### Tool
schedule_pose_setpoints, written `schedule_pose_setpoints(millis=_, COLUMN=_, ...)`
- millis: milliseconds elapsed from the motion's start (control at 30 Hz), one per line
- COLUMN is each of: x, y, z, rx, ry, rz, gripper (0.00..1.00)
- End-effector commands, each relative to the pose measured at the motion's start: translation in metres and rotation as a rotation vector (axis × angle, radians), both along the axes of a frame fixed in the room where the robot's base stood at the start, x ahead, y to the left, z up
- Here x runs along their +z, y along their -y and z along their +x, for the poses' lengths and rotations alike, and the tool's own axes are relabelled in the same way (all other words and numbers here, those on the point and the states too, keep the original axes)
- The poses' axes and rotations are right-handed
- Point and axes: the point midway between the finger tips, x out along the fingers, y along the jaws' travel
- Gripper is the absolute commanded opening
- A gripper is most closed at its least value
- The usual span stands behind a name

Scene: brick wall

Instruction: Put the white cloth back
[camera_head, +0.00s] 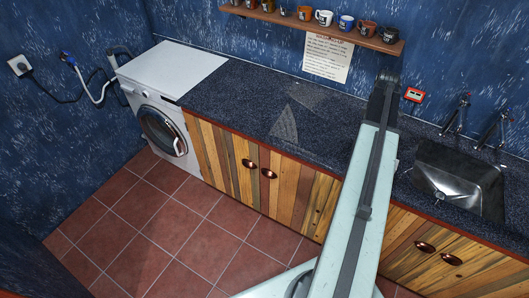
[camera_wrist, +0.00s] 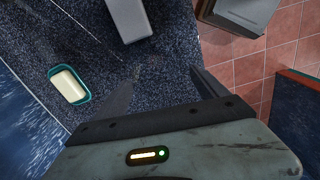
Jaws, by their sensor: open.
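I cannot pick out a white cloth for certain in either view. In the head view, two faint pale triangular patches (camera_head: 285,126) show on the dark counter (camera_head: 235,97); I cannot tell whether they are marks, reflections or something lying there. My gripper (camera_wrist: 163,90) is open in the wrist view, its two dark fingers apart over the speckled counter, with nothing seen between them. In the head view my arm reaches across the counter towards the back wall, and its fingers cannot be made out.
A pale bar in a teal dish (camera_wrist: 70,86) and a grey block (camera_wrist: 129,18) lie on the counter in the wrist view. A sink (camera_head: 455,180) with taps is at right, a washing machine (camera_head: 165,130) at left. Mugs line a wall shelf (camera_head: 300,22). Tiled floor (camera_head: 190,230) is clear.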

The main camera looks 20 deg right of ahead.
Motion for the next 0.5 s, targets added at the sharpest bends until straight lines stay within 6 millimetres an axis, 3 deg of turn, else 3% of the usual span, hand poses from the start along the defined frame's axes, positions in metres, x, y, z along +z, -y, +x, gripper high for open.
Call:
schedule_pose_setpoints(millis=33, x=0.000, y=-0.060, z=0.029, rx=-0.025, ry=-0.001, rz=0.001, gripper=0.83)
schedule_pose_setpoints(millis=100, x=0.000, y=-0.136, z=0.063, rx=-0.098, ry=-0.001, rz=0.001, gripper=0.83)
schedule_pose_setpoints(millis=167, x=0.001, y=-0.201, z=0.082, rx=-0.164, ry=-0.001, rz=0.001, gripper=0.83)
schedule_pose_setpoints(millis=200, x=0.001, y=-0.244, z=0.091, rx=-0.207, ry=-0.002, rz=0.001, gripper=0.83)
schedule_pose_setpoints(millis=300, x=0.001, y=-0.345, z=0.099, rx=-0.313, ry=-0.001, rz=0.000, gripper=0.83)
schedule_pose_setpoints(millis=400, x=0.001, y=-0.422, z=0.093, rx=-0.403, ry=-0.002, rz=0.000, gripper=0.83)
schedule_pose_setpoints(millis=500, x=0.001, y=-0.471, z=0.084, rx=-0.468, ry=-0.002, rz=0.000, gripper=0.83)
